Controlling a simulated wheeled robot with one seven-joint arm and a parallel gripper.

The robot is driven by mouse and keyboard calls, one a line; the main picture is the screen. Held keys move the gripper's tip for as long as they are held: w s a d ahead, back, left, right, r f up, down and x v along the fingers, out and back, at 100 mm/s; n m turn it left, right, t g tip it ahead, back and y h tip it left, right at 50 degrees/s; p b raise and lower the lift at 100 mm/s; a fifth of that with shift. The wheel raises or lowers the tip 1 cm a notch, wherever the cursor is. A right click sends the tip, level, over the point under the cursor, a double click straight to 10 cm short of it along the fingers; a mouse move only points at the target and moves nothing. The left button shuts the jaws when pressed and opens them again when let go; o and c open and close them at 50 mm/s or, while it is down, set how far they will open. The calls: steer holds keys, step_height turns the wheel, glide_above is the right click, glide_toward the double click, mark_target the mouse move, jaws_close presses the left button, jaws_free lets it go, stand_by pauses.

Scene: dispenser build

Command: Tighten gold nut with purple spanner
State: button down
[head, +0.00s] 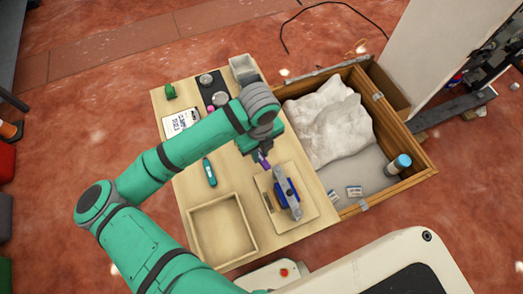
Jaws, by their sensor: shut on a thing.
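My gripper (261,154) is above the right part of the wooden table, just behind the build board. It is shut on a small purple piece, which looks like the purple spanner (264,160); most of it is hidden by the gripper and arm. The dispenser build (289,194), blue and grey metal, lies on a light board (307,208) in front of the gripper. The spanner's visible end is apart from the build or close to its far end; I cannot tell which. I cannot make out the gold nut at this size.
An empty wooden tray (246,250) stands at the table's front left. A teal tool (209,172), a printed sheet (181,122) and a grey bin (244,66) are on the table. A wooden crate (424,171) with white sacks (335,122) and a blue-capped bottle (398,167) adjoins on the right.

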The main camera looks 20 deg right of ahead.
steer(key=shift+a, duration=0.1)
steer(key=shift+a+m, duration=1)
steer(key=shift+d, duration=0.1)
steer(key=shift+d+n, duration=0.4)
steer(key=shift+n, duration=0.1)
steer(key=shift+r, duration=0.1)
steer(key=shift+r, duration=1.95)
